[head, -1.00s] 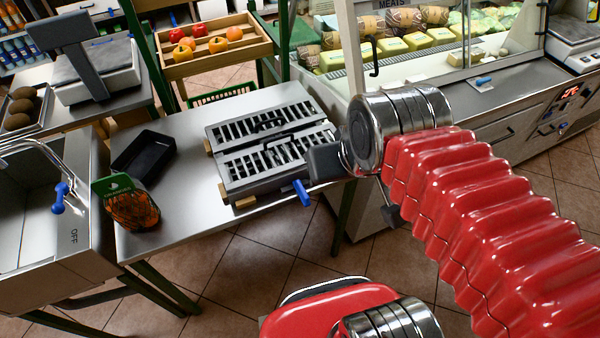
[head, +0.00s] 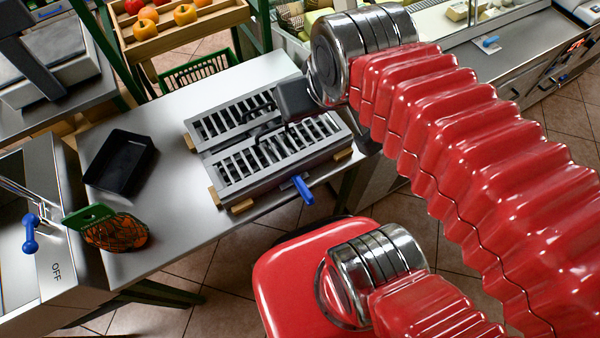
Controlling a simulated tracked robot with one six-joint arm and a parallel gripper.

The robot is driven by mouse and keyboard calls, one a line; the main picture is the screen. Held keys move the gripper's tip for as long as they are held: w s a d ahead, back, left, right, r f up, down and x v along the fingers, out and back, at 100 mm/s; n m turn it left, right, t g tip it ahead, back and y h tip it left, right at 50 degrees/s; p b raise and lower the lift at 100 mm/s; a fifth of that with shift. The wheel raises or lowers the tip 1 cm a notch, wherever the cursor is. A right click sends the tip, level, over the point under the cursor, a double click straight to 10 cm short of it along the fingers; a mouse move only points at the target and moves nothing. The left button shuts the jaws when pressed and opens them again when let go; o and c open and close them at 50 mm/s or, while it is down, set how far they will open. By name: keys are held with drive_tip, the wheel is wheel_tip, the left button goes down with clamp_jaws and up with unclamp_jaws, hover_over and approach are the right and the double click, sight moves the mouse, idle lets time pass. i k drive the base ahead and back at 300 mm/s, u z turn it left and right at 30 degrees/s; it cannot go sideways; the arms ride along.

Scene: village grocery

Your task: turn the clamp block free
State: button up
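A grey twin-grate unit (head: 235,170) lies on the steel table, with two slotted panels and dark handles on top. A blue lever (head: 303,190) sticks out from its front edge, near the right end; the block behind it is not clearly seen, and I cannot tell if this is the clamp block. My gripper (head: 288,102) shows as a dark grey body at the end of the silver wrist, over the right part of the grates in the picture. Its fingers cannot be told apart from the dark handles, and contact cannot be judged.
Small wooden blocks (head: 242,206) sit at the unit's edges. A black tray (head: 121,163) and a netted orange bag with a green label (head: 115,232) lie to the left on the steel table (head: 180,220). A sink with a blue tap lever (head: 30,232) stands at far left.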

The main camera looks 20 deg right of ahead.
sight(300, 185)
drive_tip(key=z, duration=0.7)
drive_tip(key=k, duration=0.95)
drive_tip(key=u, duration=0.3)
drive_tip(key=i, duration=0.5)
drive_tip(key=u, duration=0.05)
